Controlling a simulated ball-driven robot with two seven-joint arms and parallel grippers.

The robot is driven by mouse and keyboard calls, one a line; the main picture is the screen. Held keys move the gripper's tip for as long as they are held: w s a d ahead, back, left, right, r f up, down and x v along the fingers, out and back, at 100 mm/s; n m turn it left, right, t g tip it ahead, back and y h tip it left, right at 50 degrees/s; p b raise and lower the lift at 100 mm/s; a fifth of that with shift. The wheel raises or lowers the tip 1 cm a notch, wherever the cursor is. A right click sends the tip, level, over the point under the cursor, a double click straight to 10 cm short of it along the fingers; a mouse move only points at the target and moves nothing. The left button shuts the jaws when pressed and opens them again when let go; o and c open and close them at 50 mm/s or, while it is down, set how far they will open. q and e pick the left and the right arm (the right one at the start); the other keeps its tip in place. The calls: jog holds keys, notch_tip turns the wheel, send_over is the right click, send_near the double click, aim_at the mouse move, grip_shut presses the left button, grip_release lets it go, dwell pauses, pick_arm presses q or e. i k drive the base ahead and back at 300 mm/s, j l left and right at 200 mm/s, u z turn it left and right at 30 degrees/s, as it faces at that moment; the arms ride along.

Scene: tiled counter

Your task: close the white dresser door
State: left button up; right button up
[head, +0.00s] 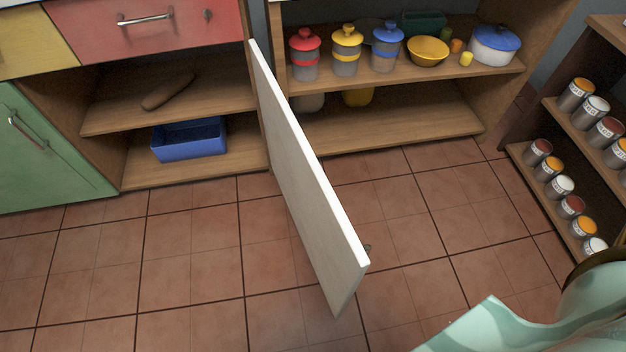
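The white dresser door (300,185) stands wide open in the head view, sticking out from the dresser toward me over the tiled floor. Its hinge side is at the middle upright of the wooden dresser, beside the red drawer. A small part of its handle (368,248) shows past the right face near the free edge; the rest is hidden. Left of the door, the open compartment shows a shelf (215,97) with a brown long object (168,91) and a blue bin (190,139) below. Neither of my grippers is in view.
The red drawer (180,22) and green door (45,150) are shut. Right of the door, a shelf unit (400,125) holds jars, a yellow bowl (428,51) and a blue-lidded pot (495,44). A rack of cans (560,186) stands at right. Floor left of the door is clear.

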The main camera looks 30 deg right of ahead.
aim_at(339, 260)
jog(key=l+u, duration=0.2)
jog(key=l, duration=0.65)
jog(key=l+u, duration=0.25)
jog(key=l, duration=0.65)
jog(key=k, duration=0.1)
